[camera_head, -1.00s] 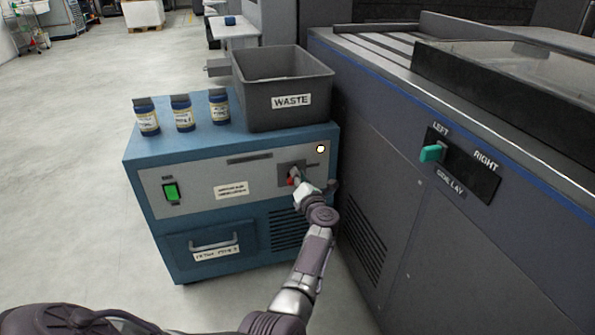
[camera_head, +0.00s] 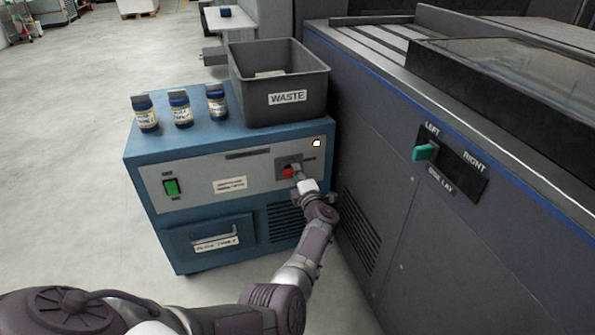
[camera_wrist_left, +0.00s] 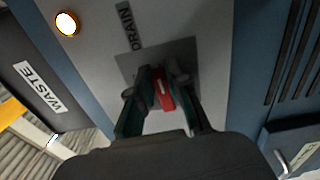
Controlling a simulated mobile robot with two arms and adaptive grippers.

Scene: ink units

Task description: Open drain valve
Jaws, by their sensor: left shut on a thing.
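The drain valve has a red handle (camera_head: 288,172) on a grey plate on the front panel of the blue ink unit (camera_head: 140,160). In the left wrist view the red handle (camera_wrist_left: 164,92) sits between my fingers, below a label reading DRAIN (camera_wrist_left: 126,24). My left gripper (camera_head: 297,176) reaches the valve from below right and is shut on the handle; the left wrist view also shows the gripper (camera_wrist_left: 162,95). The gripper partly hides the handle and its plate. My right gripper is not in view.
A grey WASTE bin (camera_head: 315,82) and several blue bottles (camera_head: 181,108) stand on top of the unit. A green switch (camera_head: 171,187) and a drawer (camera_head: 213,240) are on its front. A large grey machine (camera_head: 380,150) with a green lever (camera_head: 425,152) stands close at right. Floor at left is clear.

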